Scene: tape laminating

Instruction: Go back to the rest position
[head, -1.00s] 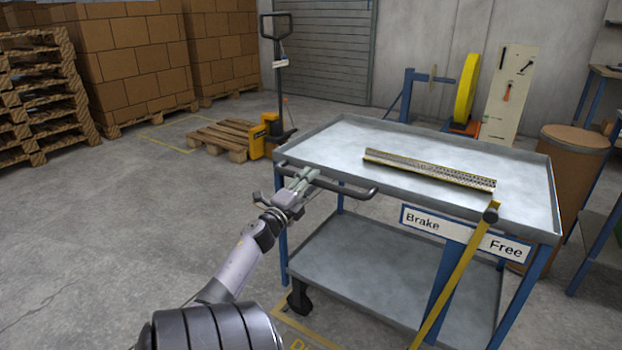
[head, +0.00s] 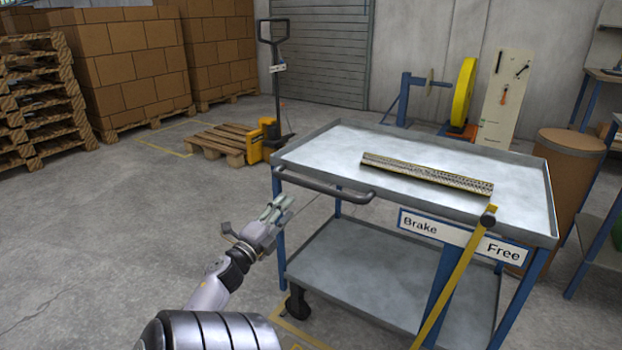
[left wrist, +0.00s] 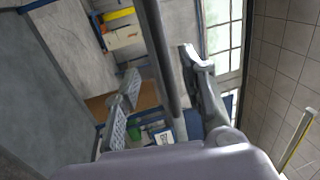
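My left gripper (head: 275,208) is in front of the grey cart (head: 400,137), left of and below the cart's handle bar (head: 325,187), apart from it in the head view. In the left wrist view my left gripper (left wrist: 160,75) has its two fingers spread, with nothing held. The handle bar (left wrist: 163,45) runs through the picture beyond and between the fingers. My right gripper is in neither view.
A speckled strip (head: 425,174) lies on the cart's top. A yellow brake lever (head: 455,275) slants up to the Brake/Free sign (head: 462,235). A pallet jack (head: 270,135) and pallets stand behind left. The floor (head: 120,230) at left is clear.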

